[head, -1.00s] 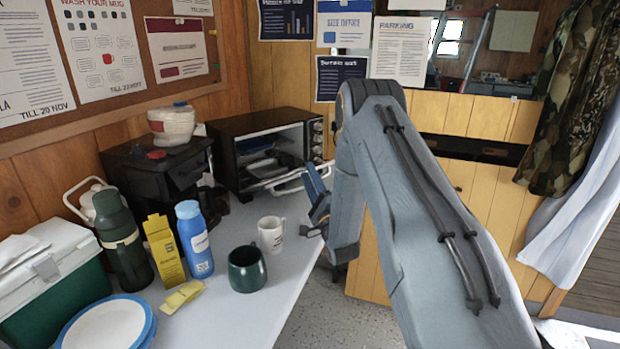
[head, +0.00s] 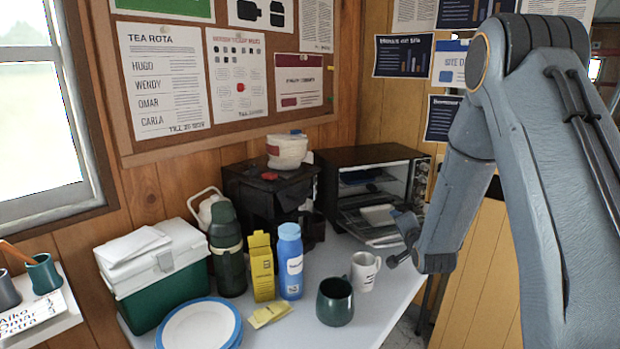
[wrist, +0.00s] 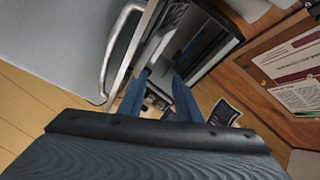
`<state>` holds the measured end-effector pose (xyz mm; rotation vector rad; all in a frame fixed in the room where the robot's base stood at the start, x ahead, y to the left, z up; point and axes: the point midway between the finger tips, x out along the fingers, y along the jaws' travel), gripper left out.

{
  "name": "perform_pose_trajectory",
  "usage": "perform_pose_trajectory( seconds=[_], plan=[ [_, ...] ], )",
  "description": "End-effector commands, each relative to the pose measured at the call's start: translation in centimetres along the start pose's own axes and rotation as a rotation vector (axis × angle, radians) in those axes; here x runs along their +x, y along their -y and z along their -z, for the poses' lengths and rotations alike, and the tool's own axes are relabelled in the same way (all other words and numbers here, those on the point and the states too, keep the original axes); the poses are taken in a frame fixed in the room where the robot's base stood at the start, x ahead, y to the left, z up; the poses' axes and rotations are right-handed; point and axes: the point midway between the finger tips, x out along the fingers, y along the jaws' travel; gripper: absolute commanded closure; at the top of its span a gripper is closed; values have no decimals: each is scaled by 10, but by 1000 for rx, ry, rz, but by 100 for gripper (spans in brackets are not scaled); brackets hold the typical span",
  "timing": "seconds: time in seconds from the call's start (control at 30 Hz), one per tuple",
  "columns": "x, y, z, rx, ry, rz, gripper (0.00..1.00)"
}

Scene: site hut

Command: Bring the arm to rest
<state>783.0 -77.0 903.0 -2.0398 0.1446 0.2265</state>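My gripper (head: 405,238) hangs beside the worktop's right edge, in front of the toaster oven (head: 372,156) and just right of and above the white mug (head: 364,271). In the wrist view, the two blue fingers of my gripper (wrist: 160,97) stand apart with nothing held between them. My arm comes down from the upper right in the head view, bent at a high elbow. The fingertips are small and partly dark in the head view.
The oven's front is open. On the worktop (head: 388,318) are a dark green mug (head: 334,302), blue bottle (head: 290,262), yellow carton (head: 262,267), dark flask (head: 227,250), cool box (head: 150,262) and plates (head: 197,327). A window (head: 40,110) is at the left.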

Motion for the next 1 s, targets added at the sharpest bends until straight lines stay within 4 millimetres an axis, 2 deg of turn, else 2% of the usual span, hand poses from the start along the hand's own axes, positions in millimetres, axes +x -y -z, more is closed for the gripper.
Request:
perform_pose_trajectory(
  seconds=[0.17, 0.37, 0.47, 0.7, 0.8, 0.9, 1.0],
  plan=[
    [-47, -8, -23, -229, 138, -233, 69],
    [-127, -26, -53, -475, 370, -458, 69],
    [-177, -34, -68, -588, 513, -549, 69],
    [-310, -48, -100, -811, 903, -688, 69],
    [-354, -50, -108, -866, 1036, -708, 69],
    [-383, -52, -112, -900, 1130, -715, 69],
    [-398, -53, -114, -915, 1179, -718, 69]
  ],
)
